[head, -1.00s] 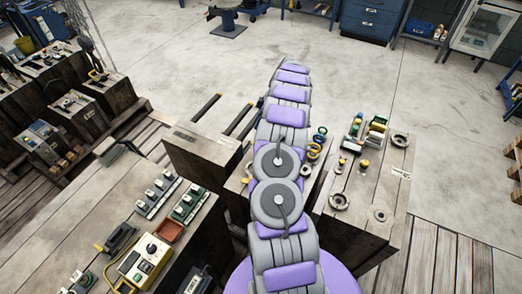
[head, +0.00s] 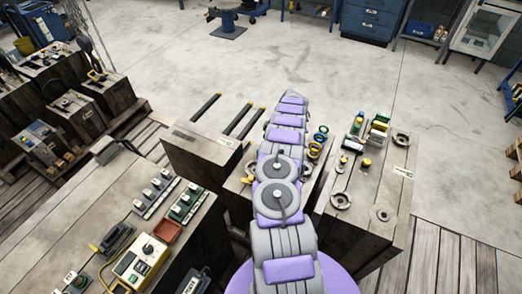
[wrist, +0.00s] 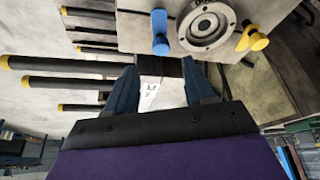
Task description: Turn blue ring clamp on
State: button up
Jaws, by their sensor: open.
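My gripper (wrist: 163,85) shows in the wrist view with its two dark blue fingers apart and nothing between them. A blue handle (wrist: 160,30) stands beyond the fingertips, at the left side of a round grey ring fitting (wrist: 207,26). A yellow handle (wrist: 254,38) is on the fitting's right side. The fingers are apart from the blue handle. In the head view, a blue ring (head: 321,130) sits above yellow rings (head: 314,149) just right of my arm. I cannot tell whether it is the same blue part. My arm hides the gripper there.
Black bars with yellow ends (head: 237,119) stick out from a wooden block (head: 203,152) left of my arm; similar bars (wrist: 60,83) show in the wrist view. A wooden bench with round fittings (head: 370,190) stands right.

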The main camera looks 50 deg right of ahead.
jog(key=b+x, duration=0.1)
jog(key=x, duration=0.5)
jog(key=shift+w+a+f, duration=0.15)
jog(key=shift+f, duration=0.2)
jog(key=shift+c, duration=0.2)
grip_shut()
